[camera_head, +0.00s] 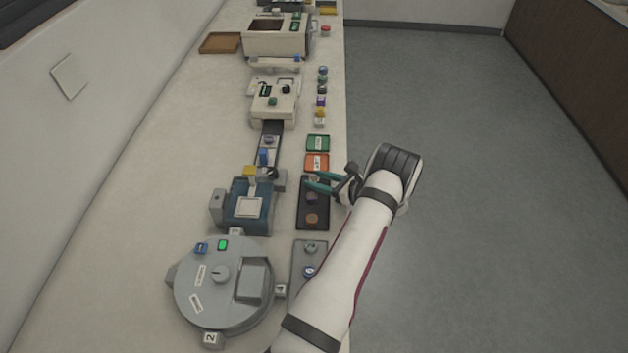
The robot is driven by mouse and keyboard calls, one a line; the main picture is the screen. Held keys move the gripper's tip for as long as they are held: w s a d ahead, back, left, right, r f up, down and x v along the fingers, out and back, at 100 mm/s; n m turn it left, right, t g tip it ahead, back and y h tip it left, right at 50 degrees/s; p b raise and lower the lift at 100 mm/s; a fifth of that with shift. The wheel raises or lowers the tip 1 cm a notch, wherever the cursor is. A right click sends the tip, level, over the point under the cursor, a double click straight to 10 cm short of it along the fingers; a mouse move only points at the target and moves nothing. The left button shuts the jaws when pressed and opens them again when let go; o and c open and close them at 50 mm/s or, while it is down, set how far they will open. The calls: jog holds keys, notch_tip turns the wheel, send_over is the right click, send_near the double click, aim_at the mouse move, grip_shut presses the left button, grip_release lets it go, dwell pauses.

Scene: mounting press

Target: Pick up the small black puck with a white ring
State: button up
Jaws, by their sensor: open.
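A dark tray (301,224) lies near the right edge of the bench and holds a few small round pieces. A dark puck (311,198) sits in its middle and a brown puck (311,219) near its front. A small piece with a pale top (314,180) shows at the tray's far end; I cannot tell clearly which piece has the white ring. My gripper (314,182) has teal fingers and reaches in from the right over the tray's far end. Its fingers are apart, on either side of the pale-topped piece in the picture. Its height above the tray is unclear.
An orange block (316,162) and a green block (318,143) lie just beyond the tray. A blue press (250,205) stands left of it. A grey round machine (222,285) and a grey tray (300,258) are nearer. Several small coloured pieces line the bench farther back.

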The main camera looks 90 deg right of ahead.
grip_shut()
